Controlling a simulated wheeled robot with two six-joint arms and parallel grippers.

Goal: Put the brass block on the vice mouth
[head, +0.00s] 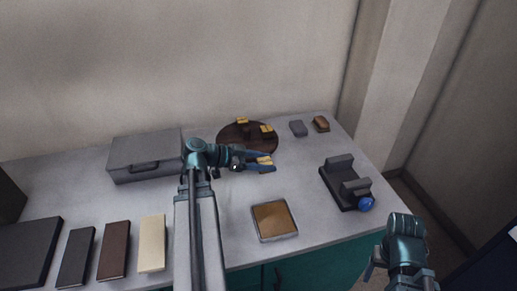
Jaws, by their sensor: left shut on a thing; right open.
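My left gripper (262,161) is shut on a yellow brass block (265,160), just in front of a round dark brown board (226,139). Two more brass blocks, one at the board's back (242,121) and one at its right (267,128), rest on the board. The dark vice (336,190) stands to the right of my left gripper, near the table's right edge. Its mouth lies between two grey jaws, with a blue knob (366,204) at the front. My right gripper (400,268) is open at the lower right, off the table; its fingertips are hard to make out.
A square tray with a tan inside (274,240) lies at the front middle. A grey case (145,157) and several flat book-like slabs (114,250) are on the left. A grey block (298,128) and a brown brush-like item (321,124) sit behind the vice.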

